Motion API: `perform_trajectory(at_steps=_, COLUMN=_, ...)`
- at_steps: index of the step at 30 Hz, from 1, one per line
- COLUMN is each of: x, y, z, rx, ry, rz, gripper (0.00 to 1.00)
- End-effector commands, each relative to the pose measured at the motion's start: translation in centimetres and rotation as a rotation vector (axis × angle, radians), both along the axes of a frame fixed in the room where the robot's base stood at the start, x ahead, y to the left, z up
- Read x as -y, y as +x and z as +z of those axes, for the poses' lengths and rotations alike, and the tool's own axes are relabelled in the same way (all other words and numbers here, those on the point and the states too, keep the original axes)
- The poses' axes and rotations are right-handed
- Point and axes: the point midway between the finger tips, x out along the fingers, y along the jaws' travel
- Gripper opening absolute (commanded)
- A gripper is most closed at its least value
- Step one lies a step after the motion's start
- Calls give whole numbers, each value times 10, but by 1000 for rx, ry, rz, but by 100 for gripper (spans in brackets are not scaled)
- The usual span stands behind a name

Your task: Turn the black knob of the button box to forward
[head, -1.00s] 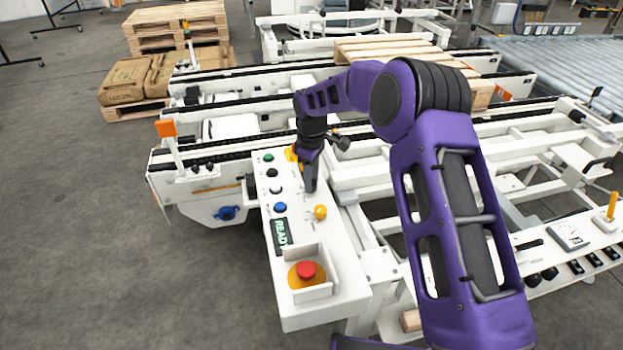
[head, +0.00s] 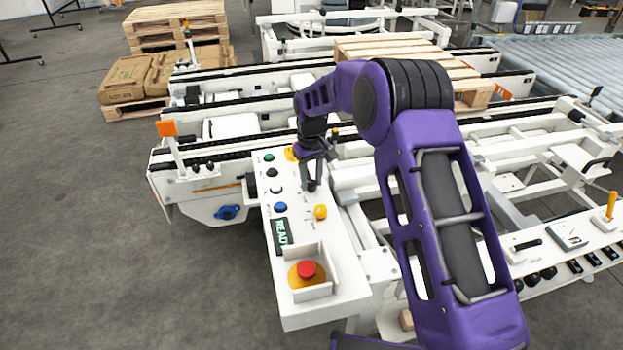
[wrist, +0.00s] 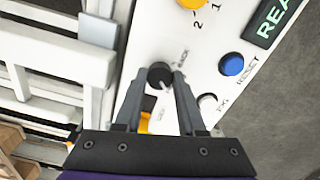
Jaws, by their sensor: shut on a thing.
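The white button box (head: 331,285) stands in the middle of the head view, its panel facing up. The black knob (wrist: 159,73) shows in the wrist view between my fingertips, with small printed labels beside it that I cannot read surely. My gripper (wrist: 160,82) is shut on the knob, one finger on each side. In the head view my gripper (head: 311,186) points down onto the panel, and its fingers hide most of the knob. The pointer direction of the knob is not clear.
Near the fingers are a yellow knob (head: 320,212), a blue button (head: 280,207) and a white button (head: 276,189). A red emergency stop (head: 306,270) sits in a white guard at the near end. White conveyor frames (head: 375,180) surround the box; open floor lies left.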

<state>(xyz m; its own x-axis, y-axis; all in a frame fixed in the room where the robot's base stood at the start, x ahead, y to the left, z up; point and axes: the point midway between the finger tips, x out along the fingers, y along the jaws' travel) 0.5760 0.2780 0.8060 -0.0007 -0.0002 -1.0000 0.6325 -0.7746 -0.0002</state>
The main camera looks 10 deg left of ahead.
Motion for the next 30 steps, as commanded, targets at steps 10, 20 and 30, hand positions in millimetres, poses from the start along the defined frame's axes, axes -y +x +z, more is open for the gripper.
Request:
perform_trajectory(at_steps=10, x=0, y=0, z=1, rx=2, ry=1, rz=-28, gripper=0)
perform_trajectory(at_steps=20, x=0, y=0, z=1, rx=2, ry=1, rz=-27, gripper=60)
perform_trajectory(at_steps=30, x=0, y=0, z=1, rx=1, ry=1, rz=-26, gripper=69)
